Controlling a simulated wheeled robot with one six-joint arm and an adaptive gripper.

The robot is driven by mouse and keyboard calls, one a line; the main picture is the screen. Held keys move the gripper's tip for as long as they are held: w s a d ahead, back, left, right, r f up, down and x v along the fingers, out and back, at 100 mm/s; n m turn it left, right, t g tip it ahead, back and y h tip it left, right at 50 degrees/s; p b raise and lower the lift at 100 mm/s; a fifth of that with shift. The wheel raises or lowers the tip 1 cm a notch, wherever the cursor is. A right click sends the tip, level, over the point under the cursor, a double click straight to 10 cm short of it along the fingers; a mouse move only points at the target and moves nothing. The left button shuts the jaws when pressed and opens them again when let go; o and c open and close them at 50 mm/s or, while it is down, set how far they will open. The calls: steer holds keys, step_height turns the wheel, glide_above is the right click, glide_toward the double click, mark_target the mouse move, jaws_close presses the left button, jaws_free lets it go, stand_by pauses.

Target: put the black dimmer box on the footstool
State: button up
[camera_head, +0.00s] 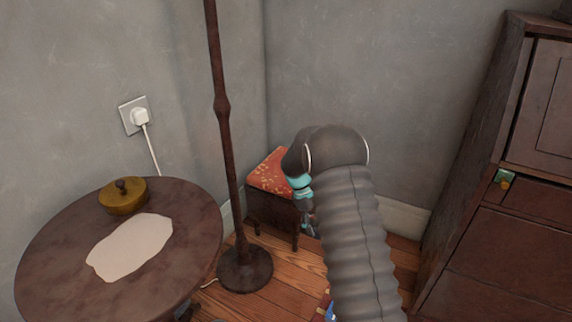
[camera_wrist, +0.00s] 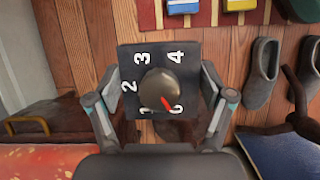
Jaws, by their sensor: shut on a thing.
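The black dimmer box (camera_wrist: 138,65), with white numbers and a round knob, shows in the wrist view between the two fingers of my gripper (camera_wrist: 160,92). My gripper is shut on its sides and holds it over the wooden floor. The footstool (camera_head: 268,170) has a red patterned top and dark legs, and stands in the corner. Its red top also shows at the lower left of the wrist view (camera_wrist: 45,162). In the head view my gripper (camera_head: 309,225) is beside the footstool's right side, partly hidden by my arm, and the box cannot be made out.
A dark lamp pole (camera_head: 222,110) stands left of the footstool. A round table (camera_head: 190,215) with a brass lidded pot (camera_head: 123,197) is at left, and a dark cabinet (camera_head: 510,240) at right. Slippers (camera_wrist: 262,72), a striped mat (camera_wrist: 205,15) and a blue cushion (camera_wrist: 282,157) lie nearby.

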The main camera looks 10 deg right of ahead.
steer(key=w+d+r+n+t+p, duration=0.1)
steer(key=w+d+r+n+t, duration=0.2)
steer(key=w+r+n, duration=0.5)
steer(key=w+d+r+n+t+p, duration=0.2)
steer(key=w+d+r+n+t, duration=0.15)
steer(key=w+r+n, duration=0.45)
steer(key=w+a+f+n, duration=0.1)
steer(key=w+a+f, duration=0.3)
steer(key=w+a+f+n, duration=0.1)
steer(key=w+a+f, duration=0.3)
steer(key=a, duration=0.1)
steer(key=shift+w+a+f+y, duration=0.15)
steer(key=shift+w+f+y, duration=0.1)
steer(key=shift+f+y, duration=0.15)
steer(key=shift+w+a+f, duration=0.1)
steer(key=shift+f, duration=1.9)
steer(key=shift+f, duration=0.2)
steer(key=o, duration=1.1)
